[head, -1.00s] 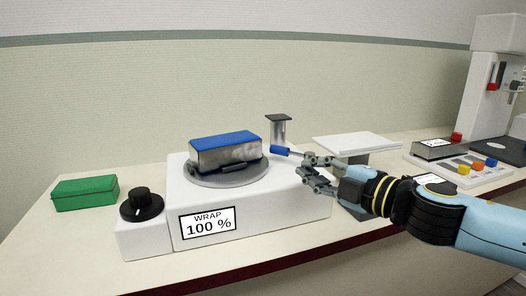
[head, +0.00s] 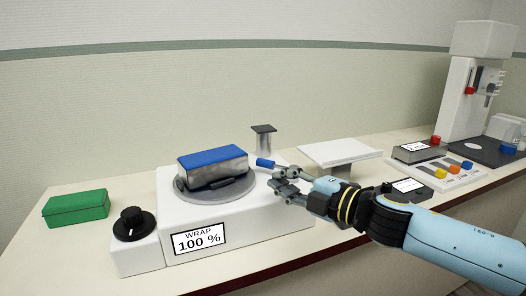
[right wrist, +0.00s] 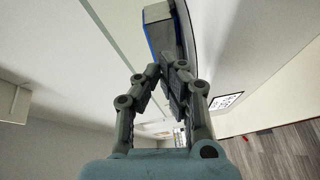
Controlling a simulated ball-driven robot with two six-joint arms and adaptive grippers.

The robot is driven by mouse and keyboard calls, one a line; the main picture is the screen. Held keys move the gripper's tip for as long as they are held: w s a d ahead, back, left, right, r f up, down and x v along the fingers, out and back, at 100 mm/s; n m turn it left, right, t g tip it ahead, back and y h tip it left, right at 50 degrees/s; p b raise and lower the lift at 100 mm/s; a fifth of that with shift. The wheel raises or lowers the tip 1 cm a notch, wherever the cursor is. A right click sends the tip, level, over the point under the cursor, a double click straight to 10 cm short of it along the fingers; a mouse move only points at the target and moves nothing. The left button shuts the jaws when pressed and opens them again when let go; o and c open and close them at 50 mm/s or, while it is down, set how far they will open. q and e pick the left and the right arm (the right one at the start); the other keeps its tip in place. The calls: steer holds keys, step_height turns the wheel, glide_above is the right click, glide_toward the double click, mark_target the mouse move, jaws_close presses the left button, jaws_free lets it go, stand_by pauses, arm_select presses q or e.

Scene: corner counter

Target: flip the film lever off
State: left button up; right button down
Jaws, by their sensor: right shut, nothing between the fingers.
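The white wrapping machine (head: 236,230) stands on the counter with a sign reading WRAP 100 %. A lever with a blue tip (head: 265,162) sticks up at its right side, the tip towards the left. My right gripper (head: 274,180) is shut and empty, just in front of and below the lever's tip. I cannot tell whether it touches the lever, whose lower part is hidden by the fingers. In the right wrist view the fingertips (right wrist: 166,70) are close together and the lever cannot be made out. My left gripper is out of view.
A silver block with a blue top (head: 213,165) rests on the round grey plate (head: 215,197). A black knob (head: 132,222) and a green box (head: 76,207) are at left. A post (head: 264,143) stands behind the lever; a white panel (head: 340,152) lies to the right.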

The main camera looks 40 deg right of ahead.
steer(key=w+p, duration=0.1)
steer(key=w, duration=0.1)
steer(key=w+a+p, duration=0.1)
steer(key=shift+r+p, duration=0.3)
steer(key=shift+r, duration=0.1)
steer(key=x, duration=0.4)
steer(key=shift+f, duration=0.3)
steer(key=shift+w+f, duration=0.15)
steer(key=shift+w, duration=0.5)
steer(key=shift+w+d+f+b, duration=0.2)
steer(key=shift+d, duration=0.4)
steer(key=shift+w+d+f+b, duration=0.15)
steer(key=shift+d+f+b, duration=0.05)
steer(key=shift+d, duration=0.4)
steer(key=shift+w+d, duration=0.25)
steer(key=shift+d, duration=0.3)
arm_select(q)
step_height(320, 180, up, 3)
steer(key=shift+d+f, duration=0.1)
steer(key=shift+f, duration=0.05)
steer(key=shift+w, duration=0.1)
